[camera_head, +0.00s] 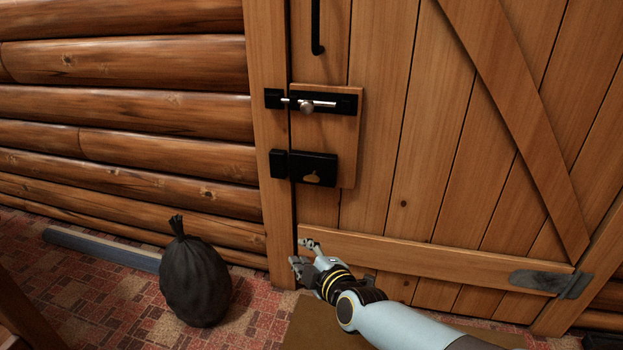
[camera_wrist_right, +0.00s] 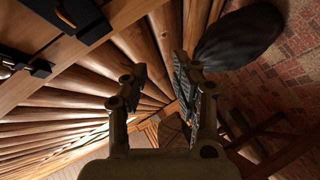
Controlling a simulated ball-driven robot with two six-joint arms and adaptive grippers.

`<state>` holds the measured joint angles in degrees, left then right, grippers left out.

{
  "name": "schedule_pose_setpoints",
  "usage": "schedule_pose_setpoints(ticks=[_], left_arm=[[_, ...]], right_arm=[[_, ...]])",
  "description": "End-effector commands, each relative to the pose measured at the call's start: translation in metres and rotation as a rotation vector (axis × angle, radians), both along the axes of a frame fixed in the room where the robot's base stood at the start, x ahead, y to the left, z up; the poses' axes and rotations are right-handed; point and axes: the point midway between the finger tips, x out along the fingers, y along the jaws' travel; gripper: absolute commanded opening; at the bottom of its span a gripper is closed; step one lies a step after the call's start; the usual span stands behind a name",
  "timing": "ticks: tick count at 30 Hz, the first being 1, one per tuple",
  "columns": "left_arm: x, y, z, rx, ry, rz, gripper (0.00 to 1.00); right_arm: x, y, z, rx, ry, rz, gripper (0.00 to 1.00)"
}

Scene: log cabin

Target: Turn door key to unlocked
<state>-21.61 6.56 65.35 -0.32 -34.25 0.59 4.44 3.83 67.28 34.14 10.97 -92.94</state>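The door key (camera_head: 312,178) is a small brass piece on the black lock box (camera_head: 325,167), low on the plank door (camera_head: 400,120). My right gripper (camera_head: 301,256) is below the lock, in front of the door's lower crossboard, apart from the key. In the right wrist view the two fingers (camera_wrist_right: 160,85) stand apart with nothing between them. In that view part of a black fitting and a brass-coloured piece (camera_wrist_right: 65,14) show at the upper left. My left gripper is in neither view.
Above the lock sits a sliding bolt (camera_head: 320,104) with a metal knob, and a black pull handle (camera_head: 316,30). A dark tied sack (camera_head: 195,280) stands on the red patterned floor to the left. A log wall (camera_head: 130,100) is left of the door frame.

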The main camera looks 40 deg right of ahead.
Motion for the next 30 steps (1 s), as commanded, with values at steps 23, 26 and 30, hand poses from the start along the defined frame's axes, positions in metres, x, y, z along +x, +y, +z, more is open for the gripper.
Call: schedule_pose_setpoints(ticks=[23,26,30], left_arm=[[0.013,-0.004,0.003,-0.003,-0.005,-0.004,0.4],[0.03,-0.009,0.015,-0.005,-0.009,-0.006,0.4],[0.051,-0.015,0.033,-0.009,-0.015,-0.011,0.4]], right_arm=[[0.089,-0.091,0.07,-0.498,-0.158,-0.27,0.28],[0.101,-0.097,0.07,-0.499,-0.158,-0.269,0.28],[0.116,-0.105,0.071,-0.497,-0.159,-0.269,0.28]])
